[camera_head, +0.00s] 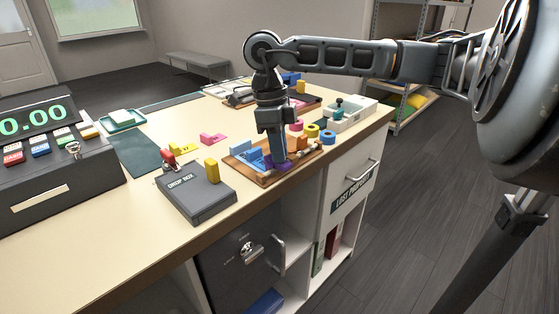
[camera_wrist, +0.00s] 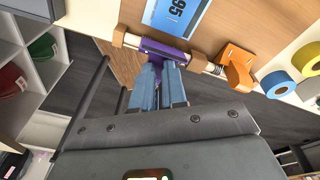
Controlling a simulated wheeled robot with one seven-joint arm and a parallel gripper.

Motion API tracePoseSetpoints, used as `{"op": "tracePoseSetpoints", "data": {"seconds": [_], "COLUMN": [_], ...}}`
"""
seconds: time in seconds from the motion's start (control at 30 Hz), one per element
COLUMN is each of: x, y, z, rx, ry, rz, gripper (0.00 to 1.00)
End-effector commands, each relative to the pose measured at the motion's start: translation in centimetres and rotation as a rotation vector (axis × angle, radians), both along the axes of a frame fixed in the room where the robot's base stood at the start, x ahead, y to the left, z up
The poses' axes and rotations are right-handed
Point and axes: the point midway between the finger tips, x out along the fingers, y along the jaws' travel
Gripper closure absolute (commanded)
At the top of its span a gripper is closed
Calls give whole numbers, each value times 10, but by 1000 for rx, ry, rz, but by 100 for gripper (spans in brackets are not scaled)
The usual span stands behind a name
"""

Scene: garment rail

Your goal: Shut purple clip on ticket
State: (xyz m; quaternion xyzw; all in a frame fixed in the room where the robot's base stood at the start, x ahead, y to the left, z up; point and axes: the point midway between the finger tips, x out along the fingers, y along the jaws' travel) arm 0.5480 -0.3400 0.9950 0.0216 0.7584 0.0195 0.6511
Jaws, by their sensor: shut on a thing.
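The purple clip (camera_wrist: 160,50) sits at the edge of a wooden board (camera_head: 244,172), across a wooden rail. In the head view the purple clip (camera_head: 281,167) shows just below my gripper (camera_head: 277,157). In the wrist view my gripper (camera_wrist: 160,75) is shut on the clip's near part, with both fingers close together. A blue ticket (camera_wrist: 179,14) with the number 95 lies just beyond the clip. I cannot tell whether the clip's jaws grip the ticket's edge. An orange clip (camera_wrist: 237,62) stands to the right, beside the same rail.
A dark drop box (camera_head: 194,192) stands left of the board. A cash register (camera_head: 55,150) fills the counter's left end. The counter's front edge is close to the clip.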

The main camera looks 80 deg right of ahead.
Motion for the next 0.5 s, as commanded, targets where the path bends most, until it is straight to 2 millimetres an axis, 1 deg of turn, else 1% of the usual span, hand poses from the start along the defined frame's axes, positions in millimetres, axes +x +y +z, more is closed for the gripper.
{"op": "tracePoseSetpoints", "data": {"seconds": [0.03, 0.2, 0.5], "x": [37, 36, 31], "y": [-17, -17, -15], "z": [1, 18, 42], "rx": [-63, -67, -66], "ry": [-161, -167, -159], "rz": [-19, -21, -23], "gripper": [100, 100, 100]}}
